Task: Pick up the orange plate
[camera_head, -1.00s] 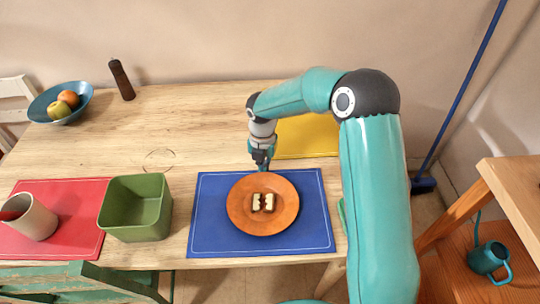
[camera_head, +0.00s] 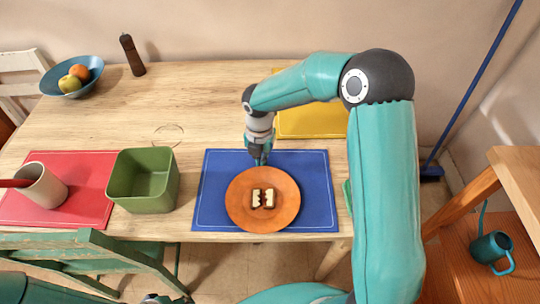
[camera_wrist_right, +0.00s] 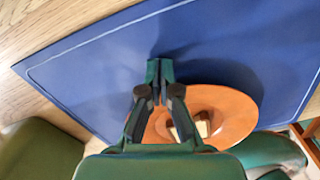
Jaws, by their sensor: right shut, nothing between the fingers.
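The orange plate (camera_head: 243,211) is over the blue placemat (camera_head: 320,190), its near rim at the mat's near edge. It carries two small cream-and-dark pieces (camera_head: 263,198). My right gripper (camera_head: 260,161) is at the plate's far rim, pointing down. Its fingers are together with nothing between them. In the right wrist view the closed fingers (camera_wrist_right: 160,78) are beside the plate's rim (camera_wrist_right: 240,110) and partly cover it. A dark shadow lies on the mat beside the plate; I cannot tell whether the plate touches the mat. My left gripper is not seen.
A green square container (camera_head: 143,190) stands left of the blue mat. A cup (camera_head: 45,188) is on a red mat (camera_head: 95,195). A yellow mat (camera_head: 310,120) is behind my right arm. A fruit bowl (camera_head: 60,88) and a pepper mill (camera_head: 132,55) are at the back left.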

